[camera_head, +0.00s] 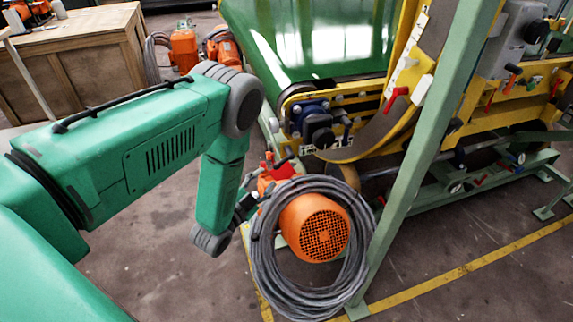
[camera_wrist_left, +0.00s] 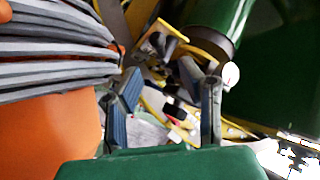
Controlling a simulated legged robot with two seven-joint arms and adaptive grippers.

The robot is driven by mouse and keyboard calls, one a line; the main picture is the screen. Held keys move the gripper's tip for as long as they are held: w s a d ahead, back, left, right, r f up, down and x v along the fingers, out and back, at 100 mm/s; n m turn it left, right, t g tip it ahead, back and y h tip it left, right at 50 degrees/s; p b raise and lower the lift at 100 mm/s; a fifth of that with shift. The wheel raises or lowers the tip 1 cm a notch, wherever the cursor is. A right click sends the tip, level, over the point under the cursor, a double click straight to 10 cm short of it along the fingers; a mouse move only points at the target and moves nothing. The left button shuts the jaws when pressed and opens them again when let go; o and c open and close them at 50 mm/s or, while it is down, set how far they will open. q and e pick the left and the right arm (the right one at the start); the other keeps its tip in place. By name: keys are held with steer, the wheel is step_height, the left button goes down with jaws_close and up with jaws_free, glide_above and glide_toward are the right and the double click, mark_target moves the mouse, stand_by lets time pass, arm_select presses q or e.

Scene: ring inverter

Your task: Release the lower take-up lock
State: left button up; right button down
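My left gripper (camera_head: 247,205) reaches in low beside the orange motor, partly hidden behind the coil of cable. In the left wrist view its two blue-grey fingers (camera_wrist_left: 168,105) stand apart with a clear gap. A small red and black part (camera_wrist_left: 176,110) shows beyond and between the fingers; I see no contact with it. In the head view a red part with a dark lever (camera_head: 278,165) sits just above the gripper, at the foot of the yellow machine frame. I cannot tell which red part is the lower take-up lock. My right gripper is not in view.
A grey cable coil (camera_head: 262,245) hangs around an orange motor (camera_head: 315,228), close beside the left gripper. A green slanted post (camera_head: 425,140) stands right of it. A large green drum (camera_head: 315,40) is behind.

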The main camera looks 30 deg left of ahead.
mark_target(281, 164)
arm_select(q)
steer(key=w, duration=0.2)
steer(key=w+b, duration=0.1)
steer(key=w, duration=0.5)
steer(key=shift+d+b, duration=0.35)
steer(key=shift+w+a, duration=0.1)
steer(key=shift+w, duration=0.25)
steer(key=shift+w+a, duration=0.2)
steer(key=shift+w, duration=0.05)
steer(key=shift+d, duration=0.2)
jaws_close()
